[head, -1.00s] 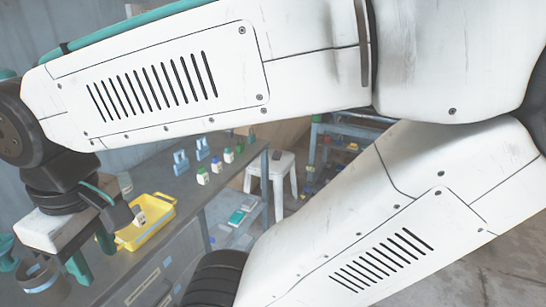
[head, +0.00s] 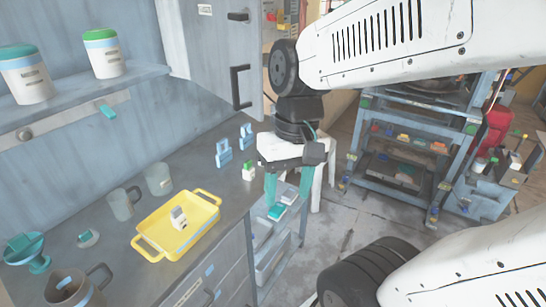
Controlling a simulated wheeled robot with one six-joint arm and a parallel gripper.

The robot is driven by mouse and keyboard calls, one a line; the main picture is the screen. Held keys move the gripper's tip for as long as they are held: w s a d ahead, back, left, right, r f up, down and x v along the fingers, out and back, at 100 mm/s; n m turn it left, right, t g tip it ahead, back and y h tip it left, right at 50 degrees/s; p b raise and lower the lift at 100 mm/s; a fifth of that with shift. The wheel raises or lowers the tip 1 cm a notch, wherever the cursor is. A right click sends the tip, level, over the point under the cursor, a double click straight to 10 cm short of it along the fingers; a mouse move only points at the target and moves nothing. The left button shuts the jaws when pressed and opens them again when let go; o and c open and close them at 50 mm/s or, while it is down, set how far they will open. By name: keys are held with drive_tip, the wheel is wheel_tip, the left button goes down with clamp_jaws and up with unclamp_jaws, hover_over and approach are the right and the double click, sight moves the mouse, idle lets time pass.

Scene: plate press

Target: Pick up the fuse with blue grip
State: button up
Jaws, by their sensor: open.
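My gripper (head: 288,184) is open, with its two teal fingers pointing down near the counter's right edge. Nothing shows between the fingers. A small white fuse with a green grip (head: 249,171) stands upright on the counter, just left of my gripper. I cannot make out a fuse with a blue grip; my gripper and wrist cover the spot behind the green one. A white and grey fuse-like block (head: 179,218) sits in the yellow tray (head: 150,250).
Two blue stands (head: 223,152) (head: 246,137) are at the counter's back. Grey mugs (head: 122,204) and a teal funnel (head: 25,252) are left. An open cabinet door (head: 222,50) hangs above. A white stool (head: 325,180) and blue rack (head: 395,150) stand beyond.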

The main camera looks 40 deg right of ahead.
drive_tip(key=w+d+f+m+t+y, duration=0.2)
drive_tip(key=w+f+m+y, duration=0.25)
drive_tip(key=w+m, duration=0.3)
drive_tip(key=w+d+f+m+t+y, duration=0.25)
drive_tip(key=w+f+m+y, duration=0.2)
drive_tip(key=w+m, duration=0.3)
drive_tip(key=w+d+f+m+t+h, duration=0.2)
drive_tip(key=w+d+m+t, duration=0.1)
drive_tip(key=d+m, duration=0.1)
drive_tip(key=w+d+f+m+t+h, duration=0.2)
drive_tip(key=w+d+m, duration=0.2)
drive_tip(key=d+m, duration=0.1)
drive_tip(key=w+d+f+m+t+h, duration=0.1)
drive_tip(key=w+d+f+m+t, duration=0.1)
drive_tip(key=w+d+m+t, duration=0.1)
drive_tip(key=shift+w+d+f+m+t+h, duration=0.15)
drive_tip(key=shift+w+d+m, duration=0.2)
drive_tip(key=shift+d, duration=0.3)
drive_tip(key=shift+w+d+m+t+h, duration=0.1)
drive_tip(key=shift+d+m, duration=0.35)
drive_tip(key=shift+d, duration=0.15)
drive_tip(key=shift+w+d+f+m+t+h, duration=0.15)
drive_tip(key=shift+w+d+m, duration=0.2)
drive_tip(key=shift+d, duration=0.3)
drive_tip(key=x, duration=0.7)
drive_tip(key=shift+a+r, duration=0.2)
drive_tip(key=shift+r, duration=0.1)
drive_tip(key=c, duration=1.1)
